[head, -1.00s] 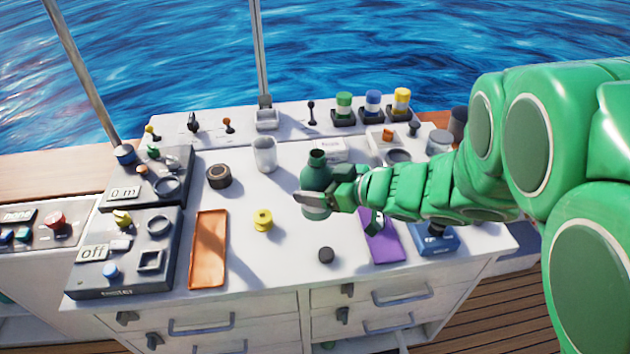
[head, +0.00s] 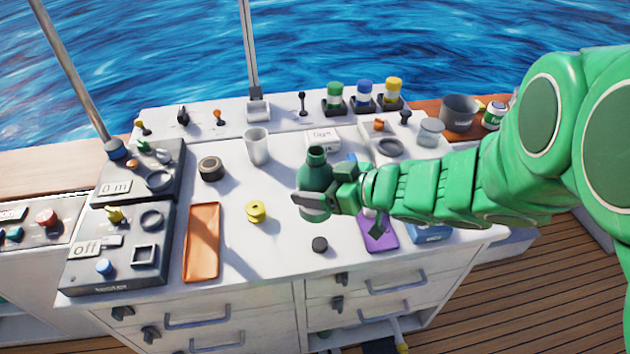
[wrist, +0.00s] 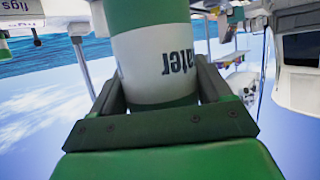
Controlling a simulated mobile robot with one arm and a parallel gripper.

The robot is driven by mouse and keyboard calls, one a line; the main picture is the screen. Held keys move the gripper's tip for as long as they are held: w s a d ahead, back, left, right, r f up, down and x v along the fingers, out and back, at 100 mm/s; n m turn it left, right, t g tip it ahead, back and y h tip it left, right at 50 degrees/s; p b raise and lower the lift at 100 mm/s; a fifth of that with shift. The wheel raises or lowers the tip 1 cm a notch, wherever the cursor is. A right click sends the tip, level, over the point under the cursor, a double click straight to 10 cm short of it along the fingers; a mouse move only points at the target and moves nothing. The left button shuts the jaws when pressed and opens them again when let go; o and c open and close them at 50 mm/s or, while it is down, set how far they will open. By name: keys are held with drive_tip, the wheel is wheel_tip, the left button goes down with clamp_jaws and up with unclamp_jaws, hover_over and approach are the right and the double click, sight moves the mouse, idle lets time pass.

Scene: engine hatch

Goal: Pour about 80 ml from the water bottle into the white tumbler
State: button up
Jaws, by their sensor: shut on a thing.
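The water bottle (head: 315,172) is green with an open dark neck and stands upright in my gripper (head: 318,202), above the white counter. In the wrist view the bottle (wrist: 155,65) shows a white band with upside-down lettering that reads "water", between the two dark fingers of my gripper (wrist: 160,90). The white tumbler (head: 257,147) stands upright on the counter, to the left of the bottle and a little farther back, apart from it. Its contents cannot be made out. Part of the bottle's lower side is hidden by my gripper.
A black round roll (head: 210,168) is left of the tumbler. A yellow spool (head: 256,211), an orange tray (head: 202,243) and a dark puck (head: 320,244) lie nearer the front. Green, blue and yellow jars (head: 364,95) stand at the back. Counter between bottle and tumbler is clear.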

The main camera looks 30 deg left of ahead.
drive_tip(key=shift+s+d+r, duration=0.3)
drive_tip(key=shift+s+r, duration=0.05)
